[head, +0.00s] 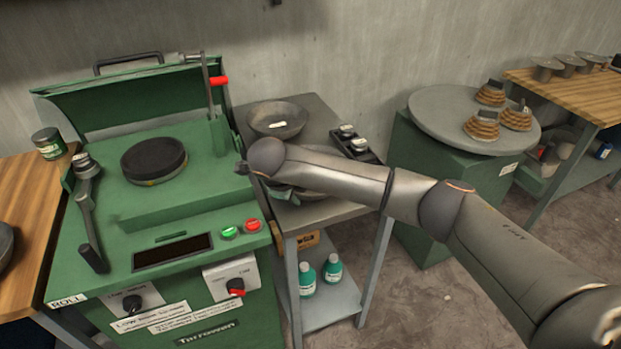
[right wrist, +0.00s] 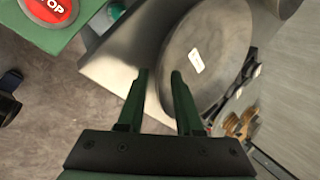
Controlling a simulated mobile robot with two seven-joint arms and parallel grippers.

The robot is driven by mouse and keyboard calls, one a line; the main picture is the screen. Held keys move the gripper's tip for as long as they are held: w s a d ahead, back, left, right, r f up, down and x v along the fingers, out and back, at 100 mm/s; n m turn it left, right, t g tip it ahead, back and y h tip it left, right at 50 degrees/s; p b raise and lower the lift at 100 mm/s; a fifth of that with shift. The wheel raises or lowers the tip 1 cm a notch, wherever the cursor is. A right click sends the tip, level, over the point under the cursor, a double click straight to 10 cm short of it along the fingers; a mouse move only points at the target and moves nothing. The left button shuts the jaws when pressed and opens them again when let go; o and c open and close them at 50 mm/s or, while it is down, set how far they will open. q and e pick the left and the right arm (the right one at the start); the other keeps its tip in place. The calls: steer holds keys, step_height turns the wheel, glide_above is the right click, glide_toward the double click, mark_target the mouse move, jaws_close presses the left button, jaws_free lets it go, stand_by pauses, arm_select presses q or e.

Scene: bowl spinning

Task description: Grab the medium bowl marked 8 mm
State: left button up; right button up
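A grey metal bowl (head: 277,121) with a small white label stands at the back of the grey side table. A second grey bowl (head: 325,187) is nearer the front, largely hidden by my right arm. In the right wrist view, a round grey bowl (right wrist: 222,45) with a white label lies ahead and to the right. The label text is too small to read. My right gripper (right wrist: 158,75) is open and empty, its two green fingers at the bowl's near left rim; contact cannot be told. In the head view my arm mostly hides it. My left gripper is not in view.
A green machine (head: 180,210) with red and green buttons stands left of the side table (head: 325,109). A dark tray with small items (head: 355,143) sits right of the bowls. Green bottles (head: 333,268) stand on the lower shelf. A round grey turntable (head: 440,115) is farther right.

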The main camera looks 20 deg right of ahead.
jaws_close()
stand_by(1.2)
